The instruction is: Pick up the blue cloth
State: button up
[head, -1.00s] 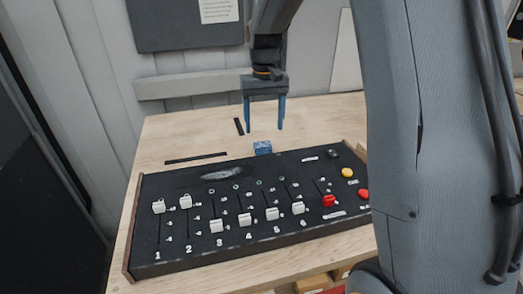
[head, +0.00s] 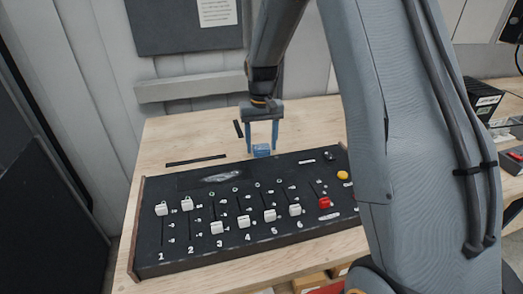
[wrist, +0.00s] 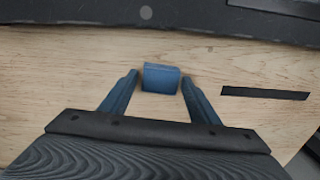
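The blue cloth (head: 262,150) is a small folded block on the wooden table, just behind the black slider panel. It also shows in the wrist view (wrist: 161,78), between and slightly beyond the fingertips. My gripper (head: 262,148) is open, pointing down, with one blue finger on each side of the cloth. In the wrist view the gripper (wrist: 157,78) shows a gap between each finger and the cloth. I cannot tell how high the fingertips are above the tabletop.
The black slider panel (head: 160,250) with white knobs, a red knob and a yellow button fills the table's front. Flat black strips lie behind it, one at left (head: 196,160) and one near the gripper (head: 238,129). A wall stands behind the table. Bare wood (head: 185,130) lies left.

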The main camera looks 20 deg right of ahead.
aim_at(261, 146)
jog(key=c, duration=0.7)
notch_tip(261, 146, up, 10)
jog(key=b, duration=0.2)
jog(key=shift+b, duration=0.35)
jog(key=shift+o, duration=0.8)
jog(key=shift+c, duration=0.4)
